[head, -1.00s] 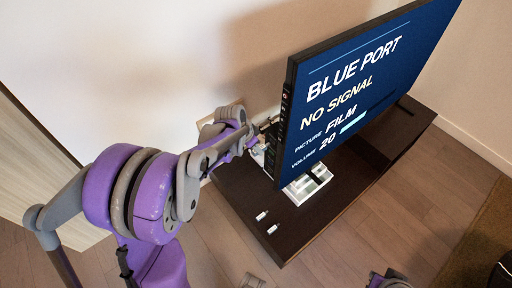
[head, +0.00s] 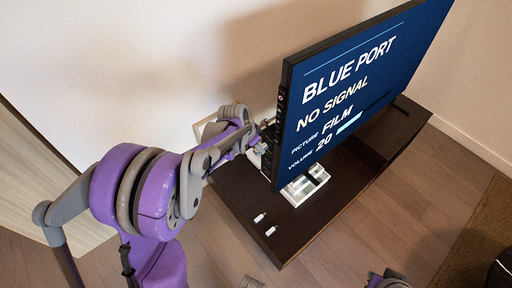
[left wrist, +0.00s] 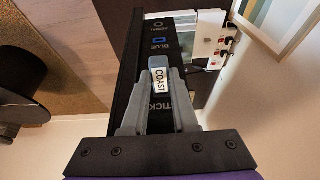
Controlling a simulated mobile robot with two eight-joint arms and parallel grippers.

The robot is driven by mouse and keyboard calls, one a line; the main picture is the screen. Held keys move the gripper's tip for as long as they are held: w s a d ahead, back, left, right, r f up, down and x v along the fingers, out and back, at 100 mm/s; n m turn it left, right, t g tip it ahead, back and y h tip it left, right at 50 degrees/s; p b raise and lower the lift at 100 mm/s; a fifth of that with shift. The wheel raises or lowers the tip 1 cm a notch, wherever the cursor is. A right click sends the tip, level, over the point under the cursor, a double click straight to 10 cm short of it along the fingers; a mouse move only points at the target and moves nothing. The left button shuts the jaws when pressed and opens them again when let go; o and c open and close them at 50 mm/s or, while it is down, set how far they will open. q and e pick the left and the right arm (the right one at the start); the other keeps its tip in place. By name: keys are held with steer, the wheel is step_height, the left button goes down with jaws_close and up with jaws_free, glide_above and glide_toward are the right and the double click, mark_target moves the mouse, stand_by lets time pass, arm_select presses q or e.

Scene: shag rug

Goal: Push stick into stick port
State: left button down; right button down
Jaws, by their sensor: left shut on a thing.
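The television (head: 350,95) stands on a dark low stand, its screen reading BLUE PORT and NO SIGNAL. Its left edge carries a column of ports. In the left wrist view its dark side panel (left wrist: 172,50) shows a BLUE label and a partly covered STICK label. My left gripper (head: 258,145) is at this edge, low on the set. In the left wrist view the gripper (left wrist: 160,90) is shut on a small stick (left wrist: 157,76) marked COAST, held at the panel by the STICK label. The fingers and stick hide the stick port, so I cannot tell whether the stick is in it.
Two small white sticks (head: 259,217) lie on the dark stand (head: 235,195) near its front left corner. A white tray (head: 305,188) sits below the screen. The wall is close behind. Wood floor is open in front, with a rug at the right.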

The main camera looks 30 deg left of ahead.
arm_select(q)
steer(key=shift+w+d, duration=0.15)
steer(key=shift+w, duration=0.25)
steer(key=c, duration=0.6)
jaws_free()
steer(key=shift+r, duration=0.1)
steer(key=p+v, duration=0.1)
steer(key=v, duration=0.9)
steer(key=shift+r, duration=0.3)
steer(key=shift+s, duration=0.1)
steer(key=s+d+r+n+p, duration=0.1)
steer(key=s+d, duration=0.2)
steer(key=s, duration=0.3)
steer(key=s+d+r+n+y+p, duration=0.1)
steer(key=s+d+n+p, duration=0.1)
steer(key=s+d, duration=0.2)
steer(key=s+d+n+t+p, duration=0.1)
steer(key=s+d+p, duration=0.1)
steer(key=s, duration=0.8)
steer(key=shift+s+d+r+n+y, duration=0.2)
steer(key=shift+d+r+n+y, duration=0.15)
steer(key=shift+d, duration=0.5)
